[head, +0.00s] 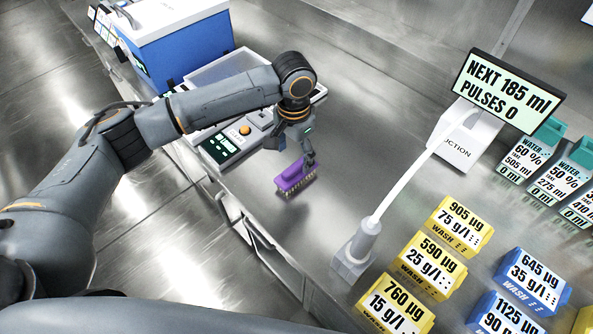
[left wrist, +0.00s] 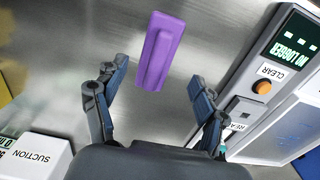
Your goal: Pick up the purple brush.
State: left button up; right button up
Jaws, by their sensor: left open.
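The purple brush (head: 291,176) lies on the metal counter near its front edge, with its bristles down. My left gripper (head: 291,152) is just above and behind it in the head view, with its fingers pointing down. In the left wrist view the brush (left wrist: 160,50) lies ahead of the fingertips, roughly midway between the two fingers. The left gripper (left wrist: 158,80) is open and empty, and neither finger appears to touch the brush. My right gripper is not in view.
A control device with an orange button (head: 245,130) stands left of the brush, close to my left gripper. A suction unit (head: 466,135) with a white wand (head: 369,228) is to the right. Yellow wash boxes (head: 431,266) stand farther right. Bare counter surrounds the brush's right side.

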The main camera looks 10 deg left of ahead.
aim_at(296, 164)
pick_arm(q)
notch_tip(296, 164, down, 2)
jog(key=shift+d+f, duration=0.1)
jog(key=shift+d, duration=0.05)
notch_tip(296, 164, down, 2)
jog(key=shift+d+f+p, duration=0.1)
jog(key=shift+f+p, duration=0.1)
jog(key=shift+p, duration=0.3)
jog(key=shift+f, duration=0.7)
jog(key=shift+c, duration=0.8)
jog(key=c, duration=1.1)
jog(key=shift+c, duration=0.6)
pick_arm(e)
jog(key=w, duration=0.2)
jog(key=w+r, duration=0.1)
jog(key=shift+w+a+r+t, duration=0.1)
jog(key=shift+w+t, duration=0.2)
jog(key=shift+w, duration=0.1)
